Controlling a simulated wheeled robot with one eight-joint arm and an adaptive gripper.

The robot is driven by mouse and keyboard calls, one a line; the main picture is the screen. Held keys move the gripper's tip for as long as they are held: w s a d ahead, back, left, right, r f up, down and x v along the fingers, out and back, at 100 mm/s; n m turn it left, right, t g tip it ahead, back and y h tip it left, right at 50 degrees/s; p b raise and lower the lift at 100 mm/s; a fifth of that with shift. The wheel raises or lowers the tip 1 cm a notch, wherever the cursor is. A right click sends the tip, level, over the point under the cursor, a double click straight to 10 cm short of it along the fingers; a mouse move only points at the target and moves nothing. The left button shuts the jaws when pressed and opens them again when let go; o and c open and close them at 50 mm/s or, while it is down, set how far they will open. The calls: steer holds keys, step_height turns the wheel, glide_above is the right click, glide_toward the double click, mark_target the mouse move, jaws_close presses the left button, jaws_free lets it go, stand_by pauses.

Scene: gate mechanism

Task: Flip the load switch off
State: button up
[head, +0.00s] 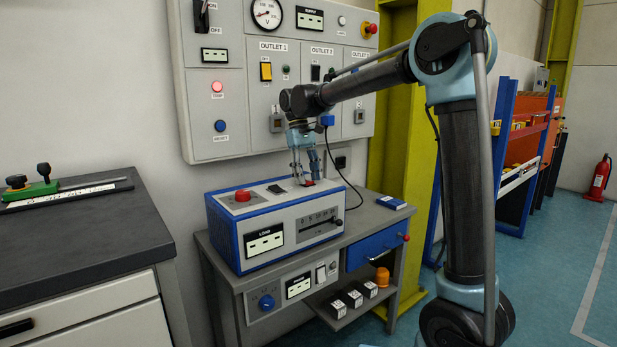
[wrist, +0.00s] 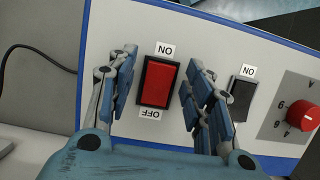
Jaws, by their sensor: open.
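A red rocker switch (wrist: 158,84) in a black frame shows in the wrist view, with an ON label at its upper end and an OFF label at its lower end. Which end is pressed in I cannot tell. My gripper (wrist: 161,68) is open, one finger on each side of this switch; whether they touch the panel is unclear. In the head view my gripper (head: 306,178) points down at the right part of the top of a blue and white box (head: 225,236), whose front display (head: 264,241) is marked LOAD. The fingers partly hide the red switch there.
A dark switch (wrist: 242,100) and a red knob (wrist: 301,117) sit to the right in the wrist view. The box stands on a grey bench (head: 375,217) below a wall panel (head: 217,138). A black cable (head: 345,178) hangs beside my gripper.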

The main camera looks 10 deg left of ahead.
steer(key=v, duration=1.2)
steer(key=shift+d+f, duration=0.1)
steer(key=shift+d, duration=0.05)
steer(key=s+d+f+m+t+y, duration=0.1)
steer(key=s+d+f+m, duration=0.15)
steer(key=d, duration=0.65)
steer(key=s+d+f+m, duration=0.1)
steer(key=s+d+f, duration=0.2)
steer(key=d, duration=0.6)
steer(key=s+d+f+m+t+y, duration=0.1)
steer(key=s+d+f, duration=0.15)
steer(key=d, duration=0.75)
steer(key=s+d+f+m, duration=0.1)
steer(key=s+d+f, duration=0.4)
steer(key=f, duration=0.3)
steer(key=s+d+f+m+t, duration=0.1)
steer(key=s+d+f+m, duration=0.1)
steer(key=s+d+f, duration=0.2)
steer(key=s+d+f+m+t, duration=0.1)
steer(key=s+d+f+m, duration=0.1)
steer(key=s+d+f, duration=0.3)
steer(key=s+f, duration=0.3)
steer(key=f, duration=0.3)
steer(key=shift+d+f+y, duration=0.3)
steer(key=shift+d, duration=0.05)
steer(key=shift+s+a, duration=0.1)
steer(key=shift+s, duration=0.05)
